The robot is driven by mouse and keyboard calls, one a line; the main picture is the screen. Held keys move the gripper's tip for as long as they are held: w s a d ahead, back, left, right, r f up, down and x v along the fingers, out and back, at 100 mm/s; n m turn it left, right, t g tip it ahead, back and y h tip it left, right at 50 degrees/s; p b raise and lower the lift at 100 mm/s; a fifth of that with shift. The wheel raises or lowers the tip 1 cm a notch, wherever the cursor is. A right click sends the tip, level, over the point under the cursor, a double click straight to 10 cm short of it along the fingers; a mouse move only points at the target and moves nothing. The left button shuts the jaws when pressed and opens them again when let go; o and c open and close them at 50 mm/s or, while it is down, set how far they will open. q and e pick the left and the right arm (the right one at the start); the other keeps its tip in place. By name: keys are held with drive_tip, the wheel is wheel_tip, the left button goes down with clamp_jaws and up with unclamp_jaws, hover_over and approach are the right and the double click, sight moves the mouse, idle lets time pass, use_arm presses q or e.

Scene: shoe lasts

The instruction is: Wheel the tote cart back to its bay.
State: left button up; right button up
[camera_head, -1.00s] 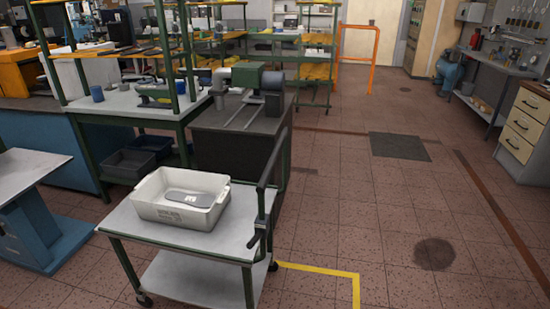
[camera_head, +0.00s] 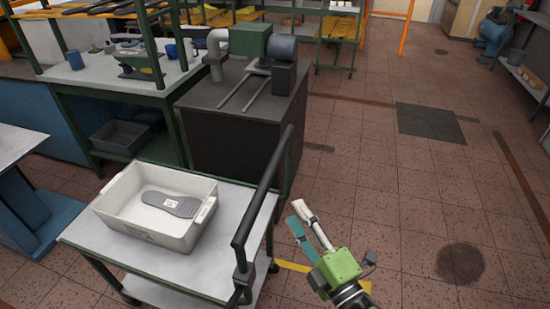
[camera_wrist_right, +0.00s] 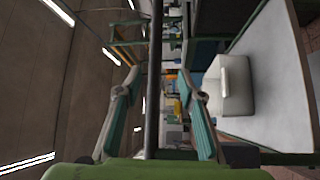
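The tote cart (camera_head: 232,215) stands at lower left in the head view, with a pale top, a lower shelf and a dark handle bar (camera_head: 262,185) along its right side. A white tote (camera_head: 138,228) on it holds a grey sole-shaped piece (camera_head: 172,204). My right gripper (camera_head: 294,212) is just right of the handle, fingers apart and empty. In the right wrist view the handle bar (camera_wrist_right: 155,70) runs between the two open fingers (camera_wrist_right: 157,78); contact is not visible. The tote (camera_wrist_right: 235,88) also shows there. My left gripper is out of view.
Yellow floor tape (camera_head: 297,267) lies right of the cart, partly behind my right gripper. A dark cabinet (camera_head: 225,140) with a machine stands behind the cart, and a green-framed bench (camera_head: 120,98) at left. Open tiled floor (camera_head: 400,210) with a dark mat (camera_head: 430,122) lies to the right.

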sight(273, 176)
drive_tip(key=p+x, duration=0.1)
drive_tip(key=x, duration=0.2)
drive_tip(key=r+x, duration=0.1)
drive_tip(key=x, duration=0.2)
drive_tip(key=shift+s+a+r+p, duration=0.15)
drive_tip(key=shift+a+r+p, duration=0.05)
drive_tip(key=shift+p, duration=0.2)
drive_tip(key=x, duration=0.6)
drive_tip(key=shift+f+p, duration=0.15)
drive_tip(key=shift+p, duration=0.25)
drive_tip(key=shift+x, duration=0.75)
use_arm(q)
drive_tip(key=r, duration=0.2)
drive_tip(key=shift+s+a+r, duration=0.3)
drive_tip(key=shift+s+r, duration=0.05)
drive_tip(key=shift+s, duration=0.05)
use_arm(e)
drive_tip(key=shift+f, duration=0.1)
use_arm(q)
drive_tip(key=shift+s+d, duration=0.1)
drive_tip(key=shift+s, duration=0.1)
use_arm(e)
clamp_jaws()
